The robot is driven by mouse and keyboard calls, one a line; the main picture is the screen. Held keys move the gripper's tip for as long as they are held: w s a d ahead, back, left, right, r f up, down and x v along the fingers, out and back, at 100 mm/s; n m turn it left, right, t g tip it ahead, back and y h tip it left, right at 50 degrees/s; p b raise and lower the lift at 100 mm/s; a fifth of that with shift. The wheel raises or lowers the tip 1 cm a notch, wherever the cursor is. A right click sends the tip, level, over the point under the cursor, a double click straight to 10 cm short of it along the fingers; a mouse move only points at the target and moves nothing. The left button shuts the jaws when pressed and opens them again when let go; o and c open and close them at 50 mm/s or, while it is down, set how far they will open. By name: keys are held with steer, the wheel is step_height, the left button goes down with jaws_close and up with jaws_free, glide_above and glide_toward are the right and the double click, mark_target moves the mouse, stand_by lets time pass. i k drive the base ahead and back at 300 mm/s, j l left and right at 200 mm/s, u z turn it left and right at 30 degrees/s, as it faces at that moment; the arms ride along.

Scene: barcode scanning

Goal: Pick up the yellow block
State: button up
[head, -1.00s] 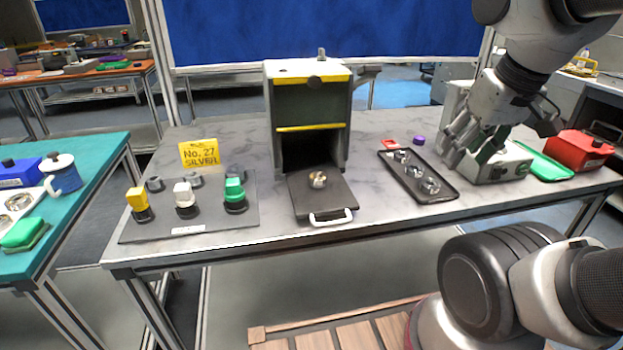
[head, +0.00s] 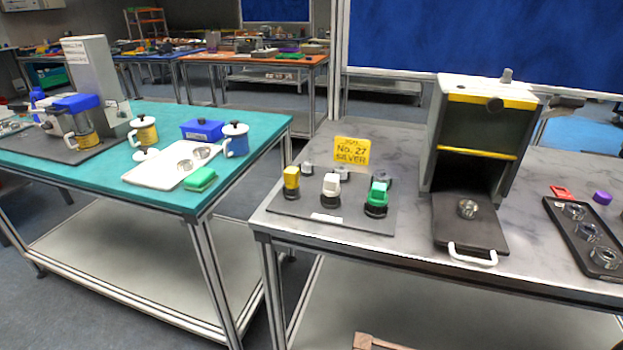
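A yellow block (head: 291,177) sits on a dark round base at the left of a dark grey board (head: 325,214) on the grey table. A white block (head: 331,185) and a green block (head: 378,193) stand in line to its right on similar bases. A yellow sign (head: 352,151) reading "No. 27 SILVER" stands behind them. My gripper is outside the head view now, so its state is hidden.
A grey box (head: 484,86) with an open front and white-handled tray (head: 470,226) stands to the right. A black tray (head: 590,238) with metal rings is farther right. A teal table (head: 150,187) holds mugs, a white tray and a green sponge-like block (head: 200,179).

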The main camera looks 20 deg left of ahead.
mark_target(291, 175)
steer(key=i+u, duration=0.1)
steer(key=u, duration=0.3)
steer(key=j+u, duration=0.1)
steer(key=u, duration=0.3)
steer(key=i+u, duration=0.15)
steer(key=u, duration=0.25)
